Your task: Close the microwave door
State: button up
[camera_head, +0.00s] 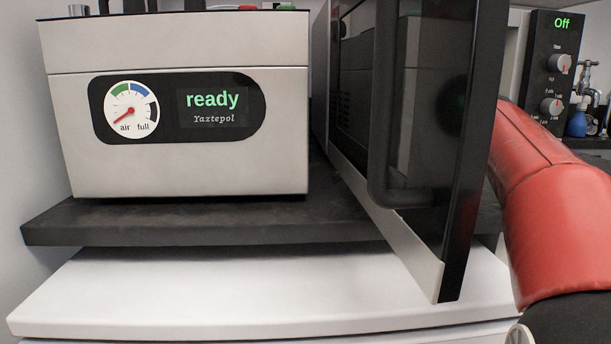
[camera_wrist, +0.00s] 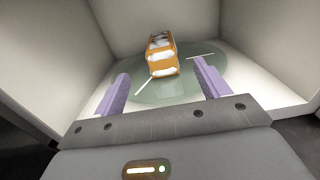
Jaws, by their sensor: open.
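The microwave door (camera_head: 462,190) stands wide open toward the camera in the head view, its dark handle (camera_head: 383,110) on the left-facing side. The microwave's control panel (camera_head: 552,75) shows "Off" at the right, behind the door. My red arm passes to the right of the door, and the door hides the cavity there. In the wrist view my gripper (camera_wrist: 163,75) is open, its purple fingers apart and empty. It points into the pale cavity, where an orange item with white patches (camera_wrist: 162,57) sits on the round glass turntable (camera_wrist: 190,88), beyond the fingertips.
A pale device (camera_head: 180,170) with a dial and a "ready" display stands left of the door on a dark slab (camera_head: 200,225). A white surface (camera_head: 230,295) lies below. Taps and a blue bulb (camera_head: 577,123) are at the far right.

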aim_at(414, 85)
jog(key=k, duration=0.95)
